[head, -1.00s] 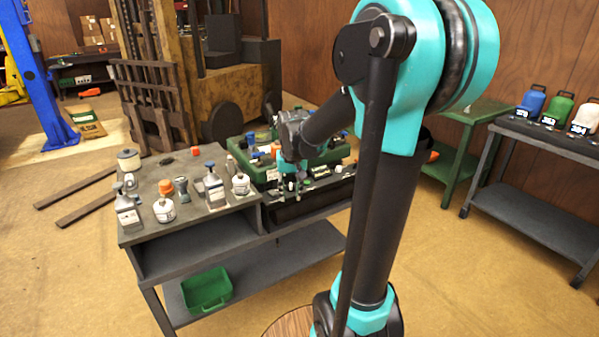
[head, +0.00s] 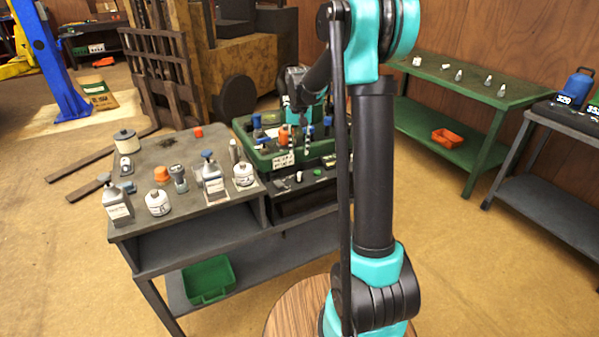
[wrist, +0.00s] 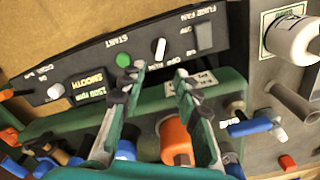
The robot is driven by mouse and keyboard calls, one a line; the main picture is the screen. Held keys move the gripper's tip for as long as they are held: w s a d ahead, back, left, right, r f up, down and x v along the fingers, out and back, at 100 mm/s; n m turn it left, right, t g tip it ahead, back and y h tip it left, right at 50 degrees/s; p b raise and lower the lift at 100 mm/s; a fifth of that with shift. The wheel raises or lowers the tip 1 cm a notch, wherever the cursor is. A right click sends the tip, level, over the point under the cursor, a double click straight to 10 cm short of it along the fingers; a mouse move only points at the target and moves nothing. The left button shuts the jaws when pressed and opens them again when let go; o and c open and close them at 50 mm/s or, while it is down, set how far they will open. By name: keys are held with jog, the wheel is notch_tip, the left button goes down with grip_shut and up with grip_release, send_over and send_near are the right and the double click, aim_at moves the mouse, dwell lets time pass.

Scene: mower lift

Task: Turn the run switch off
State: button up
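The run switch (wrist: 160,48) is a small white lever on the black control panel (wrist: 90,75) in the wrist view. It leans a little, beside partly legible OFF and RUN lettering. Its setting is unclear to me. My gripper (wrist: 155,79) is open. Its fingertips are apart below the switch in the picture, with no visible grip on it. In the head view my gripper (head: 300,145) is over the green mower body (head: 250,136), with the panel at the front. The switch is too small to tell there.
The green START button (wrist: 123,60) is left of the switch and a white knob (wrist: 55,90) is further left. An orange cap (wrist: 176,142) lies between my fingers lower down. A blue lever (wrist: 249,128) is at right. Bottles crowd the grey bench (head: 190,152).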

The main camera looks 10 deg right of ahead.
aim_at(299, 174)
notch_tip(299, 174, down, 11)
jog(key=shift+r, duration=0.1)
dwell(0.4)
grip_shut()
